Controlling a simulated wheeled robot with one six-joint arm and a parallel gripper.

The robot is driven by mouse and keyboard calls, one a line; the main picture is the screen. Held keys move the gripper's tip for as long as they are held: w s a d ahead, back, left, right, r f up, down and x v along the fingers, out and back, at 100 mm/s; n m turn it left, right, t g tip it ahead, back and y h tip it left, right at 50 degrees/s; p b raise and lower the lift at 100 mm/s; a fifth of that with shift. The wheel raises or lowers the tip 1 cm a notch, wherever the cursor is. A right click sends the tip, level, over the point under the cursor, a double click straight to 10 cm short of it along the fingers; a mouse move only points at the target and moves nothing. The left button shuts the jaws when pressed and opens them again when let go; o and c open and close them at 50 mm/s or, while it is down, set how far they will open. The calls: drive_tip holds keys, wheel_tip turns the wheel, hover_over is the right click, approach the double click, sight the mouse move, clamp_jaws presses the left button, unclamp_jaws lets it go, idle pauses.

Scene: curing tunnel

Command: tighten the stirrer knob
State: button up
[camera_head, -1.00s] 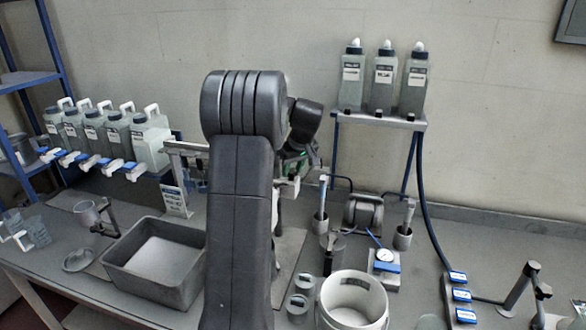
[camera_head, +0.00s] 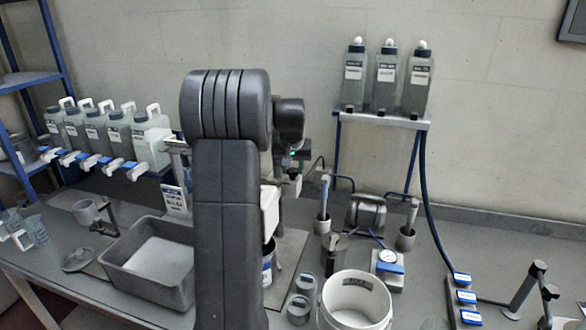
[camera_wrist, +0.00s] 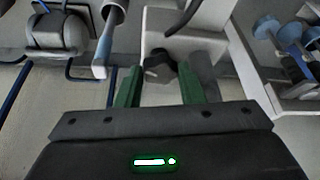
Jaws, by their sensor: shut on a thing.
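The stirrer knob (camera_wrist: 160,68) is a small dark lobed knob in the wrist view, on the underside of a pale stirrer housing (camera_wrist: 190,18). My gripper (camera_wrist: 165,85) has its two green fingers on either side of the knob and is shut on it. The fingers partly hide the knob's sides. In the head view a white part of the stirrer (camera_head: 270,210) shows just right of my arm, above a can with a blue label (camera_head: 267,268). The knob and fingertips cannot be made out clearly in that view.
A grey basin (camera_head: 150,265) stands left of my arm. A white bucket (camera_head: 355,303), brush holders and a gauge (camera_head: 388,257) stand to the right. Several bottles stand on a raised shelf (camera_head: 385,117) at the back. The far right bench has some clear room.

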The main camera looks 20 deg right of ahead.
drive_tip(key=shift+r, duration=0.1)
idle(0.3)
drive_tip(key=o, duration=1)
drive_tip(key=shift+d, duration=0.1)
drive_tip(key=shift+r, duration=0.25)
drive_tip(key=shift+p+v, duration=1.1)
drive_tip(key=shift+v, duration=2.7)
drive_tip(key=shift+s+f, duration=0.1)
